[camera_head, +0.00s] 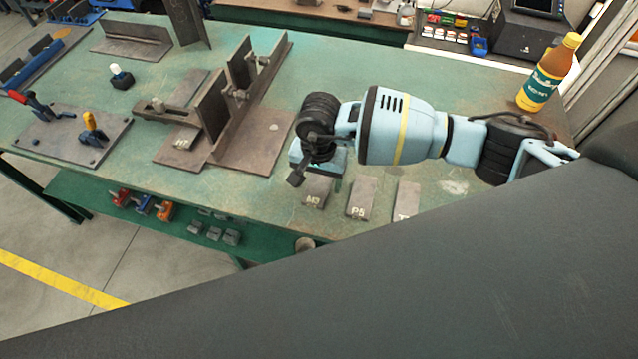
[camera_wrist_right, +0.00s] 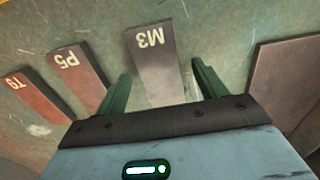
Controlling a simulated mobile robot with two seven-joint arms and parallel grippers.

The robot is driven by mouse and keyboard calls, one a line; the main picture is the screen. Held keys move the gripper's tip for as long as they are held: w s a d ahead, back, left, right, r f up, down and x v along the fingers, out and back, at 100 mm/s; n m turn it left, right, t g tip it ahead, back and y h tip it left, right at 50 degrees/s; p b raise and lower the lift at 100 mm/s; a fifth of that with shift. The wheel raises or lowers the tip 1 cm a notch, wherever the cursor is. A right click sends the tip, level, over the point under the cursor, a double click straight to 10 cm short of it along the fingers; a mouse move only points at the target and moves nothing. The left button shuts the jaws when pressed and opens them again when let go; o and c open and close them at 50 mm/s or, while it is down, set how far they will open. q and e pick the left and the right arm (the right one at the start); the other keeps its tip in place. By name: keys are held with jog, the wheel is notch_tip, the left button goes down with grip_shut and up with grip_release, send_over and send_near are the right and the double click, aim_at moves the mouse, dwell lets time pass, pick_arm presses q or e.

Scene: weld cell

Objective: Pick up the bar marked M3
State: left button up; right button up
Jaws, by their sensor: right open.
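The bar marked M3 (camera_head: 316,192) is a flat grey metal bar lying on the green table near its front edge, with white lettering. In the right wrist view the M3 bar (camera_wrist_right: 155,62) lies between the two fingers, its marked end pointing away from the palm. My right gripper (camera_head: 300,178) is over the far end of the bar in the head view and hides part of it. In the wrist view the right gripper (camera_wrist_right: 160,85) is open, with a finger on either side of the bar and a gap on each side. My left gripper is not in view.
A bar marked P5 (camera_head: 361,197) and another marked bar (camera_head: 405,200) lie to the right of M3. A steel angle fixture (camera_head: 236,105) on a plate stands to the left. A bottle (camera_head: 548,75) stands at the back right. A dark panel covers the lower right.

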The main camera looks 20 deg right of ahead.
jog(key=shift+f, duration=0.2)
jog(key=shift+r, duration=0.1)
jog(key=c, duration=1.1)
jog(key=shift+o, duration=0.2)
jog(key=shift+r, duration=0.1)
